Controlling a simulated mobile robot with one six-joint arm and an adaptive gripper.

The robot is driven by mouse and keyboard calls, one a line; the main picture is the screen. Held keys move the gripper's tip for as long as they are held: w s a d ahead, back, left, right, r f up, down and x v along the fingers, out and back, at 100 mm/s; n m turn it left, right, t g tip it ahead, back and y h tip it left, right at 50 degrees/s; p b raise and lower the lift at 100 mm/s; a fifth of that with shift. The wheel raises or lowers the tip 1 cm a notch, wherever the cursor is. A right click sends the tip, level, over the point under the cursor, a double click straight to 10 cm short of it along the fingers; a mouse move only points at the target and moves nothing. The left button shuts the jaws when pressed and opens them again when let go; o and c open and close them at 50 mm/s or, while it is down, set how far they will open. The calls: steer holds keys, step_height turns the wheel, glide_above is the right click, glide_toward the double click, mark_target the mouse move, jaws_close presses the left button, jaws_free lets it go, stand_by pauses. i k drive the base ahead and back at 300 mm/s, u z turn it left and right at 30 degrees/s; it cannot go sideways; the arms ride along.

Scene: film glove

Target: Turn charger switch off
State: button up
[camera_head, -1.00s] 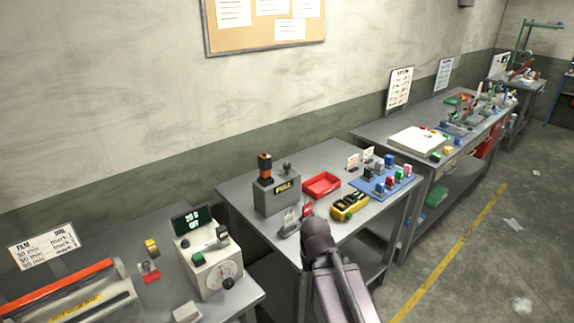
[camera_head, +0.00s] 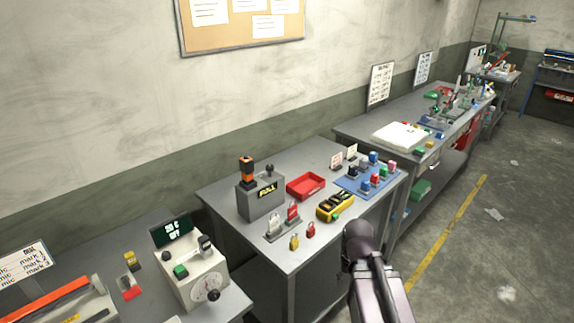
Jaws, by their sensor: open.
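The charger (camera_head: 260,203) is a grey box on the middle bench, with a dark display reading FULL in yellow. An orange and black battery (camera_head: 247,172) stands upright in its top at the left. A dark knob-like switch (camera_head: 269,171) sticks up from its top at the right; its exact setting is too small to tell. A dark rounded part of my arm shows at the bottom right, in front of the bench edge. My gripper's fingers are not visible.
A red tray (camera_head: 306,186), a yellow device (camera_head: 335,205) and a blue board with coloured blocks (camera_head: 368,180) stand right of the charger. Padlocks and a tag stand (camera_head: 282,232) sit in front. A white machine (camera_head: 193,277) is on the left bench. Floor right of the benches is open.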

mark_target(270, 167)
steer(key=z, duration=0.5)
steer(key=k, duration=0.85)
steer(key=u, duration=0.7)
steer(key=i, duration=1)
steer(key=u, duration=0.05)
